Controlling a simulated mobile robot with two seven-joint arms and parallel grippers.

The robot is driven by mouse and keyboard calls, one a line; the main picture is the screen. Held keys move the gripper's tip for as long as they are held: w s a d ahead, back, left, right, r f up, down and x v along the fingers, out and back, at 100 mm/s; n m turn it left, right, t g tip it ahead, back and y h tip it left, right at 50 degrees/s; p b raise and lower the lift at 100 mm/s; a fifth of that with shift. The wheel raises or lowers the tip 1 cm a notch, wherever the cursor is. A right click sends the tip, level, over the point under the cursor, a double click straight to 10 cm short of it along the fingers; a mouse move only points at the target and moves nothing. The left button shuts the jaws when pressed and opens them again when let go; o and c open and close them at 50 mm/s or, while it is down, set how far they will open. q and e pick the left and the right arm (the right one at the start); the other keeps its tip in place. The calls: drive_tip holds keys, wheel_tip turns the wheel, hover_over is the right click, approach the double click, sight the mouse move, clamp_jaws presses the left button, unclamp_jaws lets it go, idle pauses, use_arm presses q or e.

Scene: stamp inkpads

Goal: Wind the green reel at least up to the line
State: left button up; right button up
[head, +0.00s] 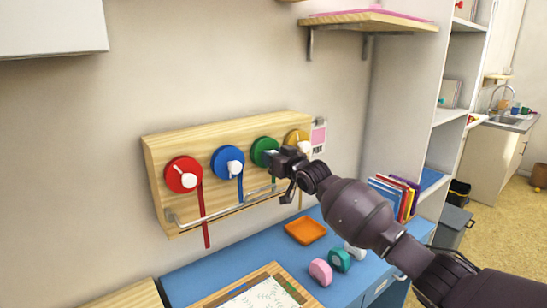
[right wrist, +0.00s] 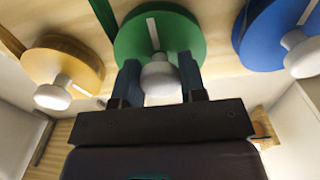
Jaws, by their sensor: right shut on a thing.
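The green reel (head: 264,151) is mounted on the wooden board (head: 166,151) on the wall, between the blue reel (head: 219,160) and the yellow reel (head: 296,136). My right gripper (head: 270,158) is at its front and covers its knob in the head view. In the right wrist view the gripper (right wrist: 160,82) has its fingers on both sides of the green reel's white knob (right wrist: 160,80), shut on it. The green reel also shows there (right wrist: 142,30). A green ribbon (head: 273,178) hangs below it, partly hidden by my arm. My left gripper is not in view.
The red reel (head: 182,170) has a long red ribbon (head: 205,215) reaching below the metal bar (head: 225,208). Under the board, a blue table (head: 215,268) holds an orange tray (head: 306,230), a pink inkpad (head: 320,271) and a teal one (head: 340,259). A shelf (head: 368,21) is above right.

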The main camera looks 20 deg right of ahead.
drive_tip(key=o, duration=0.9)
drive_tip(key=shift+s, duration=0.1)
drive_tip(key=v, duration=1)
drive_tip(key=shift+s+d, duration=0.2)
drive_tip(key=shift+s, duration=0.1)
